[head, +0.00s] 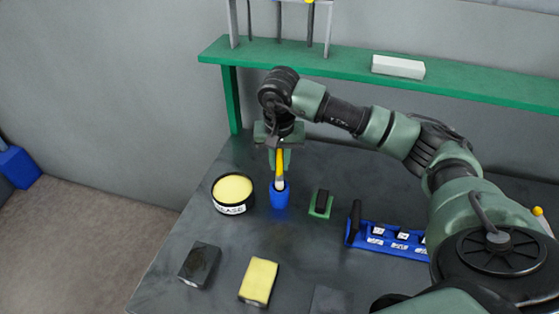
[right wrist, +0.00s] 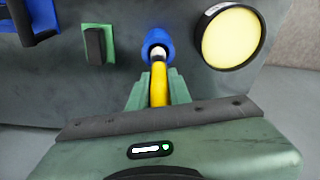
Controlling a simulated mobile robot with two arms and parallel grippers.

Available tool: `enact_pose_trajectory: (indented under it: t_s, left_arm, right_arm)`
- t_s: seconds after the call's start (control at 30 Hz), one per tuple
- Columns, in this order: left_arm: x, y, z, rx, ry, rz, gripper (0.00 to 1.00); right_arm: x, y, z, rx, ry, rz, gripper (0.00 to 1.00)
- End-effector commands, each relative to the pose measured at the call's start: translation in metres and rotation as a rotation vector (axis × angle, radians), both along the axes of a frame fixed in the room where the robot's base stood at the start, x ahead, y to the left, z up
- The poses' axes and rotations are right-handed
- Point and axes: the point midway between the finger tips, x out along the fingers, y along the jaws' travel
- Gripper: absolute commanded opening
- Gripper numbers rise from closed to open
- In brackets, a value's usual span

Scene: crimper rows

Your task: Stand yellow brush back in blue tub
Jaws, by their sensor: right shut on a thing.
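The yellow brush (head: 279,163) hangs upright below my right gripper (head: 279,152), which is shut on its handle. The brush's pale metal end points down at the mouth of the blue tub (head: 279,198). The tub stands on the dark table. In the right wrist view the yellow handle (right wrist: 158,92) lies between the green fingers (right wrist: 158,88), and its silver collar overlaps the opening of the blue tub (right wrist: 154,38). The bristles are hidden, and I cannot tell how deep they are in the tub. My left gripper is not in view.
A round grease tin (head: 233,190) stands close left of the tub. A green block with a black top (head: 320,202) and a blue rack (head: 390,240) are to the right. A dark block (head: 199,263) and a yellow block (head: 259,280) lie in front. A green shelf (head: 345,68) runs behind.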

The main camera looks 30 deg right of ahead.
Motion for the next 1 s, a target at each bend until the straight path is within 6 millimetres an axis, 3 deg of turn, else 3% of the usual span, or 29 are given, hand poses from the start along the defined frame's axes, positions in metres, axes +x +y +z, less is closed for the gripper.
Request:
enact_pose_trajectory:
  t_s: [1.0]
  left_arm:
    - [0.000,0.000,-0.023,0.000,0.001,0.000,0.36]
  right_arm:
    - [0.000,0.000,-0.026,0.000,-0.001,-0.001,0.00]
